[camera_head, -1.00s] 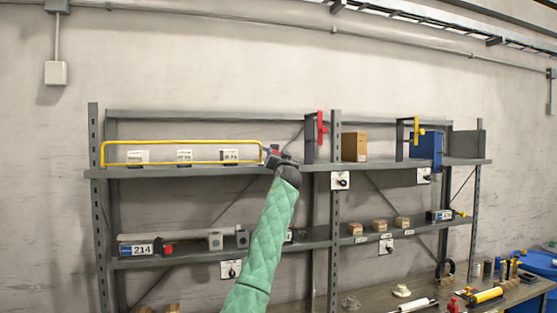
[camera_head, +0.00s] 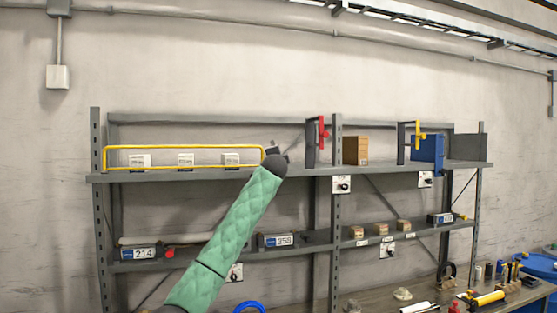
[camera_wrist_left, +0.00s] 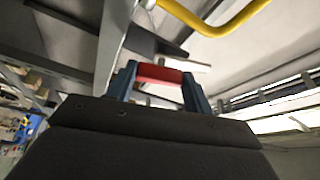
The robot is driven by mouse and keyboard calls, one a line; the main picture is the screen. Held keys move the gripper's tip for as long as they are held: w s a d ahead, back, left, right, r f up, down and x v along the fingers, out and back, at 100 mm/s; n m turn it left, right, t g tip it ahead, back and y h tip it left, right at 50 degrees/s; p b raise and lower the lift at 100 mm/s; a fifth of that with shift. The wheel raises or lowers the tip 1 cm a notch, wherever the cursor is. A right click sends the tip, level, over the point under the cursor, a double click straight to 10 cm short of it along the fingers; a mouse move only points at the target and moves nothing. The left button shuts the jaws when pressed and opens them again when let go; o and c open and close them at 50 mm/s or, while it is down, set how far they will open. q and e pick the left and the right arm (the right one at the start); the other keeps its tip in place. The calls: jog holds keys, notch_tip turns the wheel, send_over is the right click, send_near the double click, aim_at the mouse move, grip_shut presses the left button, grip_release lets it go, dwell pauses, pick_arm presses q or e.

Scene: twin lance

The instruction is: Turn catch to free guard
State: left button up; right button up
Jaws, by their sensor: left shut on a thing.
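The yellow guard (camera_head: 183,147) is a wire rail along the front of the upper left shelf, with white-labelled boxes (camera_head: 185,160) behind it. In the left wrist view its bent yellow bar (camera_wrist_left: 215,28) crosses the top. My left gripper (camera_wrist_left: 158,80) has its blue fingers closed on a red piece (camera_wrist_left: 158,73), which looks like the catch, next to a pale bar (camera_wrist_left: 185,64). In the head view my left gripper (camera_head: 276,152) is at the guard's right end, mostly hidden behind my wrist. The catch is hidden there. My right gripper is not in view.
A red lever (camera_head: 322,132) and a yellow lever (camera_head: 417,134) stand on uprights farther right. A brown box (camera_head: 355,150) and a blue bin (camera_head: 428,148) sit on the upper shelf.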

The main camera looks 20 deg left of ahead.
pick_arm(q)
jog(key=shift+m+g+h, duration=0.3)
jog(key=shift+m+g, duration=0.4)
jog(key=shift+m, duration=0.9)
jog(key=o, duration=1)
jog(key=shift+w+d, duration=0.1)
jog(key=shift+d, duration=0.05)
